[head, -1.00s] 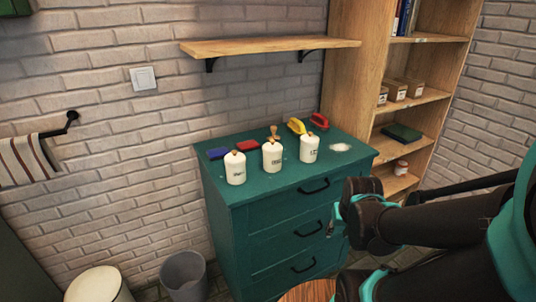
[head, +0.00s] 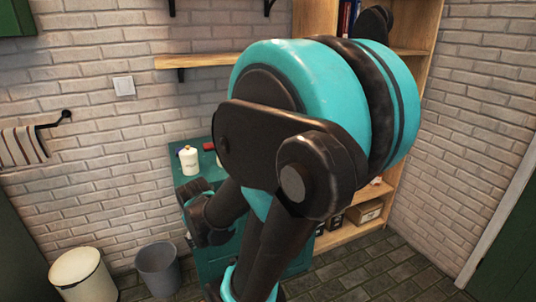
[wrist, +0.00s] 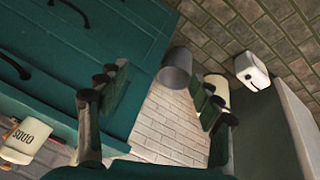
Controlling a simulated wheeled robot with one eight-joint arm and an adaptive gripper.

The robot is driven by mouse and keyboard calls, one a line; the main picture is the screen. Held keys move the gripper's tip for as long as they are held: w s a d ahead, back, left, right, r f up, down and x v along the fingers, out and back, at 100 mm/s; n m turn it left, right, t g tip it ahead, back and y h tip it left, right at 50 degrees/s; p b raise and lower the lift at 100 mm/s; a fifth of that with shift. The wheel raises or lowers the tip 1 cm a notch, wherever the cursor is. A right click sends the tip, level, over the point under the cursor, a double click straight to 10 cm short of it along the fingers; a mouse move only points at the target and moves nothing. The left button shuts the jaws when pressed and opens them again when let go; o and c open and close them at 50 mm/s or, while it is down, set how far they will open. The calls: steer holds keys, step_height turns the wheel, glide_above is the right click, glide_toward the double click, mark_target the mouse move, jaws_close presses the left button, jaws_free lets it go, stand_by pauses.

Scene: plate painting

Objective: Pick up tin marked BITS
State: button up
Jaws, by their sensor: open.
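One white tin (head: 189,160) with a knob on its lid stands at the left end of the green dresser top (head: 181,179) in the head view; its label cannot be read there. My arm hides most of the dresser top and any other tins. In the wrist view a white tin (wrist: 22,142) at the lower left edge carries dark letters, upside down, that look like ODDS. No tin marked BITS can be made out. My gripper (wrist: 165,92) is open and empty, its fingers spread, with the tin outside them to the left.
A grey bin (head: 158,268) and a cream bin (head: 83,274) stand on the floor left of the dresser. A wooden wall shelf (head: 200,60) hangs above it. A wooden bookcase (head: 408,120) stands to the right. The dresser's drawer handles (wrist: 72,12) stick out.

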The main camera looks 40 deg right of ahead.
steer(key=shift+o, duration=1.2)
steer(key=w+d+r+n+h, duration=0.3)
steer(key=w+d, duration=0.3)
steer(key=d, duration=0.3)
steer(key=shift+r+n, duration=0.2)
steer(key=shift+n, duration=0.1)
steer(key=w+d+r+n+h, duration=0.4)
steer(key=w+d+n, duration=0.15)
steer(key=d, duration=0.35)
steer(key=w+d+r+n+h, duration=0.4)
steer(key=w+d+n, duration=0.15)
steer(key=d, duration=0.35)
steer(key=w+d+r+n+h, duration=0.45)
steer(key=w+d, duration=0.25)
steer(key=d, duration=0.2)
steer(key=shift+n+t, duration=0.35)
steer(key=shift+t, duration=0.05)
steer(key=f, duration=0.7)
steer(key=shift+s+a, duration=0.2)
steer(key=shift+s, duration=0.1)
steer(key=shift+x, duration=3.65)
steer(key=c, duration=1.5)
